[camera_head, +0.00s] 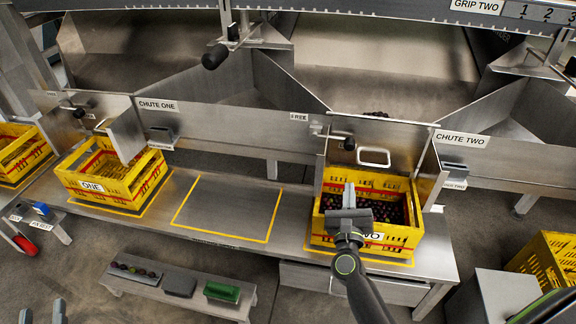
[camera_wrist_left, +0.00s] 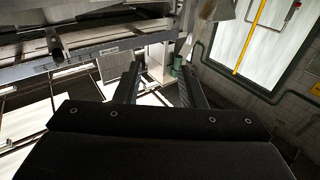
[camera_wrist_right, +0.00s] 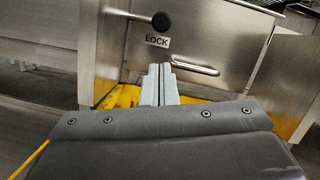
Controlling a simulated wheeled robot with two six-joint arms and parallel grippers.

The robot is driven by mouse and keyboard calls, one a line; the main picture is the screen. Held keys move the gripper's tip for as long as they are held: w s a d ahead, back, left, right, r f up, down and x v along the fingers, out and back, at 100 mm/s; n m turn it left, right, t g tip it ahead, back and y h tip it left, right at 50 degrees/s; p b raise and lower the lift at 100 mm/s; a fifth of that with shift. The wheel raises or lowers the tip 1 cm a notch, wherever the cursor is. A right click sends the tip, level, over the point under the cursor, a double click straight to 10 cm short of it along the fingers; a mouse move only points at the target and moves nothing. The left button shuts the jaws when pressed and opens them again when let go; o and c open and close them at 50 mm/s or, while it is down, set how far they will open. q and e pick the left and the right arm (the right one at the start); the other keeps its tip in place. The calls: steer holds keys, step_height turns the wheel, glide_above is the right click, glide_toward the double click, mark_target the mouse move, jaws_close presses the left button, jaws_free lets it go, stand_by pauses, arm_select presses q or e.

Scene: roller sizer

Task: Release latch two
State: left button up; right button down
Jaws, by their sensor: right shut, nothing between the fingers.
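Latch two is a short lever with a black knob (camera_head: 349,144) on the chute two front; the knob also shows in the right wrist view (camera_wrist_right: 161,21), just above a LOCK label (camera_wrist_right: 157,41). A FREE label (camera_head: 299,117) is left of the lever. A metal handle (camera_head: 373,157) is on the gate to its right. My right gripper (camera_head: 349,188) is shut and empty, below the knob and over crate two; its fingertips (camera_wrist_right: 160,70) appear apart from knob and handle. My left gripper (camera_head: 41,312) is open and empty at the bottom left, far from the latch.
Yellow crate two (camera_head: 329,238) holds dark round fruit below the gate. Yellow crate one (camera_head: 150,190) stands under chute one (camera_head: 126,136). Between them is an empty yellow-outlined place (camera_head: 230,208). A low bench (camera_head: 190,300) carries small items in front.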

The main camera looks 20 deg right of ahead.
arm_select(q)
steer(key=shift+s+r, duration=0.1)
steer(key=shift+r, duration=0.05)
arm_select(e)
steer(key=shift+m, duration=0.3)
steer(key=shift+w+d+r, duration=0.1)
steer(key=shift+w, duration=0.05)
